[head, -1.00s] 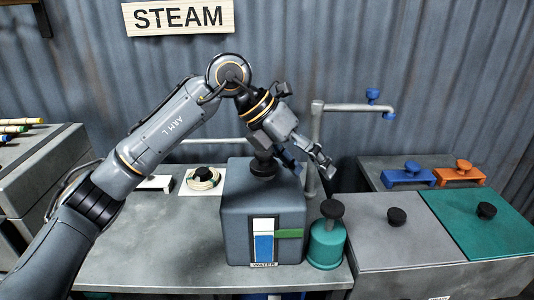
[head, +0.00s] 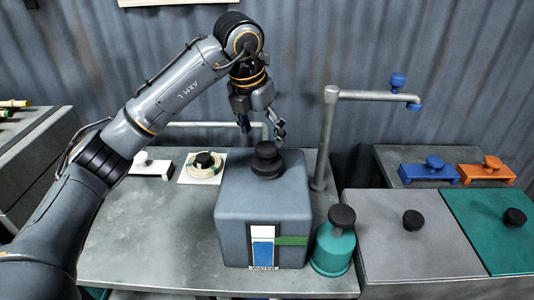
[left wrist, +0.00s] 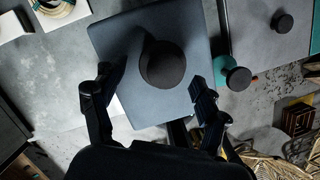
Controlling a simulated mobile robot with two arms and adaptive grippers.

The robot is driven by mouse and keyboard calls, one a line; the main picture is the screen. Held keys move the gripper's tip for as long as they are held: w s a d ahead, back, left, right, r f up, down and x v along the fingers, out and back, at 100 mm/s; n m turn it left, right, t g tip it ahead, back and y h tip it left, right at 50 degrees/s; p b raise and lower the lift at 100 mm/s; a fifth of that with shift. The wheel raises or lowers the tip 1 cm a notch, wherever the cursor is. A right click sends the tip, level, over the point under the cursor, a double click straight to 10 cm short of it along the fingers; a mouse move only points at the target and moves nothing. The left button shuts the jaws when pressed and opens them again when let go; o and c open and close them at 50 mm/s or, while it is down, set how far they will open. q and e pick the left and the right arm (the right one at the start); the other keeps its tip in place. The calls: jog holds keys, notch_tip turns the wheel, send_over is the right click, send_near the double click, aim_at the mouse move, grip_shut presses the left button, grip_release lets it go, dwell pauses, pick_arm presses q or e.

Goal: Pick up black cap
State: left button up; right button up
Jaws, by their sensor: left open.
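The black cap (head: 266,160) sits on top of the grey water tank (head: 240,208). In the left wrist view the cap (left wrist: 162,62) shows as a dark round disc on the tank's top face (left wrist: 118,36). My left gripper (head: 262,130) is open and empty above the cap, with its fingers pointing down. In the left wrist view its fingertips (left wrist: 148,90) stand apart, one on each side of the cap and nearer the bottom of the picture. I see no contact with the cap. My right gripper is not in view.
A teal canister (head: 334,242) with a black knob stands close right of the tank. A grey pipe (head: 326,140) with a blue tap rises behind it. Lidded grey (head: 400,260) and teal (head: 490,225) bins stand right. A coil of cord (head: 204,165) lies behind left.

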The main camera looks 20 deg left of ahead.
aim_at(266, 147)
pick_arm(q)
jog(key=shift+s+d+f, duration=0.1)
jog(key=shift+f, duration=0.15)
jog(key=f+p, duration=0.1)
jog(key=f, duration=0.1)
jog(key=d+f+p, duration=0.1)
jog(key=f, duration=0.1)
jog(key=shift+w+a+f, duration=0.1)
jog(key=shift+w+f, duration=0.15)
jog(key=shift+f, duration=0.05)
jog(key=shift+s+r, duration=0.1)
jog(key=shift+s, duration=0.05)
jog(key=c, duration=1.3)
jog(key=shift+c, duration=0.2)
